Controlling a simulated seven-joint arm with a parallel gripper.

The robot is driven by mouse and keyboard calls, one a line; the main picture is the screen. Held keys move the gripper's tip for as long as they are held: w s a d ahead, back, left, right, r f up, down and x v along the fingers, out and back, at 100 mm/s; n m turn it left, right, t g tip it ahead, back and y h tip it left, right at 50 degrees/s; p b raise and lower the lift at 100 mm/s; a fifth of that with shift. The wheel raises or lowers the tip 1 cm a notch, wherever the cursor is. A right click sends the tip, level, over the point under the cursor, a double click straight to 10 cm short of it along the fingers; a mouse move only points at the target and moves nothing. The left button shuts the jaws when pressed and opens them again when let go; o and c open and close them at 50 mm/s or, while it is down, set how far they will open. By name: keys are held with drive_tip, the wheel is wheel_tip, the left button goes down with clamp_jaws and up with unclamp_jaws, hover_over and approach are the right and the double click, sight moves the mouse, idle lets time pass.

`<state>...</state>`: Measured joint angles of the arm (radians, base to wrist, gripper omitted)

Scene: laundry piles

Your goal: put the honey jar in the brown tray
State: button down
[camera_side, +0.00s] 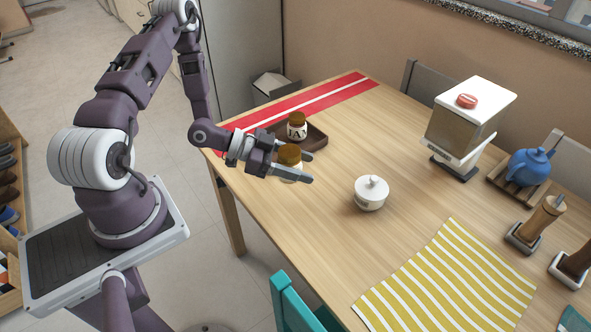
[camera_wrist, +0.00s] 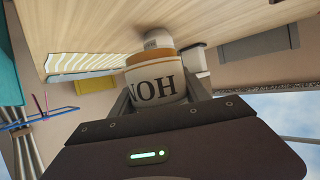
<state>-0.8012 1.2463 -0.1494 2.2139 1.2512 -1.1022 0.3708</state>
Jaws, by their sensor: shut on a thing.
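The honey jar (camera_side: 289,163) is white with a brown lid and stands roughly upright between the fingers of my gripper (camera_side: 306,168). In the wrist view, the jar (camera_wrist: 157,88) shows part of its label, "HON", upside down. My gripper (camera_wrist: 158,97) is shut on it there too. The brown tray (camera_side: 317,138) lies just behind the gripper at the table's left side. A second brown-lidded jar (camera_side: 297,127) stands in it, with an "A" visible on its label. My gripper hides part of the tray. I cannot tell how far the honey jar is above the table.
A white lidded bowl (camera_side: 371,194) stands right of the gripper. A red striped runner (camera_side: 330,98) lies behind the tray, a yellow striped cloth (camera_side: 447,278) at the front. A dispenser (camera_side: 466,125) and blue teapot (camera_side: 530,167) stand at the right. The table's middle is clear.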

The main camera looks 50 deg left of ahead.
drive_tip(key=w+a+n+t+y, duration=0.2)
drive_tip(key=w+a+n+y, duration=0.2)
drive_tip(key=a, duration=0.6)
drive_tip(key=w+a+n+t+y, duration=0.1)
drive_tip(key=w+a+n+y, duration=0.3)
drive_tip(key=a, duration=0.7)
drive_tip(key=shift+y, duration=0.3)
wheel_tip(320, 180, down, 8)
drive_tip(key=shift+f, duration=0.4)
drive_tip(key=c, duration=0.5)
unclamp_jaws()
drive_tip(key=shift+s+f, duration=0.1)
drive_tip(key=shift+f, duration=0.05)
